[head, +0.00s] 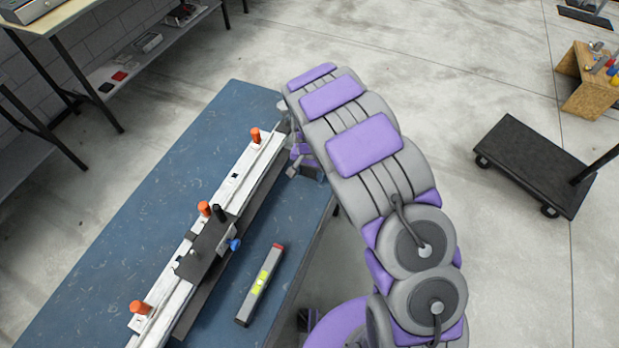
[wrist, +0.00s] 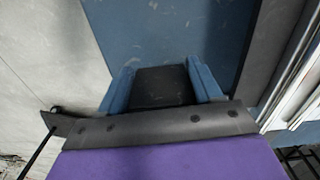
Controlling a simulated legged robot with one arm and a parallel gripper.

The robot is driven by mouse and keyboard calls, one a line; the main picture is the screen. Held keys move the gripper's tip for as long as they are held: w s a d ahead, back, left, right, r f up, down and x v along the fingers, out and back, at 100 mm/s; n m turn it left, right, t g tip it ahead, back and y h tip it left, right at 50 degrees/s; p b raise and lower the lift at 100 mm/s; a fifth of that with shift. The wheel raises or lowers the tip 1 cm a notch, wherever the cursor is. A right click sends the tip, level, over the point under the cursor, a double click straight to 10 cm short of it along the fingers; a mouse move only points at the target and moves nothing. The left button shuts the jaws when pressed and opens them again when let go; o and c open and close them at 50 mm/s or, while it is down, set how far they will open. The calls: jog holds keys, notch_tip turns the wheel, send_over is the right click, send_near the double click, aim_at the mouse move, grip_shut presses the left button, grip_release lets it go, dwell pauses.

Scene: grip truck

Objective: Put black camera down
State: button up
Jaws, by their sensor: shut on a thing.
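My gripper (wrist: 160,75) shows in the wrist view with its two blue fingers on either side of the black camera (wrist: 162,90). It is shut on the camera. Only a plain dark face of the camera shows. In the head view my gripper (head: 304,163) is partly hidden behind my arm, by the right edge of the blue table, beside the white rail. I cannot make out the camera clearly there. The blue tabletop (wrist: 165,35) lies beyond the fingers in the wrist view; I cannot tell whether the camera touches it.
A white rail (head: 232,178) with orange knobs and a dark carriage (head: 205,248) runs along the blue table (head: 150,190). A grey level (head: 254,300) lies right of it. The tabletop left of the rail is clear. A black cart (head: 535,165) stands on the floor.

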notch_tip(320, 180, down, 3)
jog(key=shift+d+f+b, duration=0.1)
jog(key=shift+f+b, duration=0.05)
jog(key=shift+b, duration=0.4)
jog(key=o, duration=1)
jog(key=shift+c, duration=0.2)
